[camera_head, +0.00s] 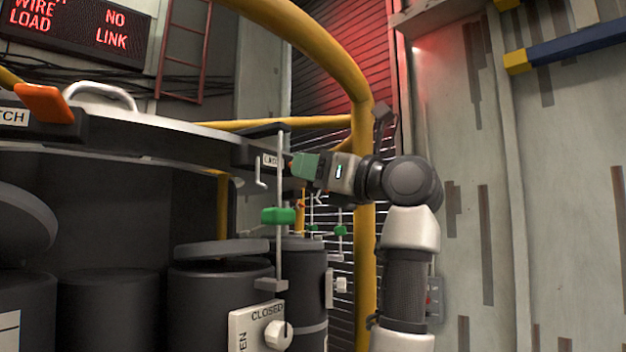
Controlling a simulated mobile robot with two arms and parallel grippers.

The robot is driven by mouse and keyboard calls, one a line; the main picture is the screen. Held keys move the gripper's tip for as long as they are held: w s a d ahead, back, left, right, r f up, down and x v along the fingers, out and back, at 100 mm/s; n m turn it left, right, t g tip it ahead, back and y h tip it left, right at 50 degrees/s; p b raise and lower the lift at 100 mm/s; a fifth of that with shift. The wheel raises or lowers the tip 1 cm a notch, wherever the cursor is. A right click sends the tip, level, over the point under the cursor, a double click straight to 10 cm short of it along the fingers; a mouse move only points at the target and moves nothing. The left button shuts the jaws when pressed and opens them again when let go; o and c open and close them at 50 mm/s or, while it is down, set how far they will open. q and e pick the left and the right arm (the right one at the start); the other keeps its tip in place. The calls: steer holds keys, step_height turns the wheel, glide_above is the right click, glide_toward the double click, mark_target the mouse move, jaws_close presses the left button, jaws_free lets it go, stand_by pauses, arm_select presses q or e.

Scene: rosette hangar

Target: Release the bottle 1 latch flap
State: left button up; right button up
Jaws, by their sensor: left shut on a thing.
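My left gripper (322,170) is at the right end of the dark ring-shaped rim (225,150). It is shut on a small green flap (304,166), which sits beside a small white label (270,160) on the rim. The label's text is too small to read surely. At the far left, an orange flap (45,102) sits on the rim by a label ending in "TCH". Which flap belongs to bottle 1 cannot be read here. My right gripper is not in view.
Dark bottles (220,300) with grey lids stand under the rim. A vertical rod (280,190) with a green block (278,215) stands just left of my gripper. A yellow rail (366,230) rises close behind it. A valve plate (257,325) marked "CLOSED" is below.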

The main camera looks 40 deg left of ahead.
arm_select(q)
steer(key=shift+a+f+g+y+b, duration=0.15)
steer(key=shift+f+y+b, duration=0.15)
steer(key=shift+y+b, duration=0.6)
steer(key=shift+a+f+g+y+b, duration=0.1)
steer(key=shift+f+g+y+b, duration=0.2)
steer(key=shift+y+b, duration=0.55)
steer(key=shift+a+f+g+y+b, duration=0.15)
steer(key=shift+f+y+b, duration=0.2)
steer(key=shift+y+b, duration=0.55)
steer(key=o, duration=0.9)
steer(key=shift+o, duration=0.2)
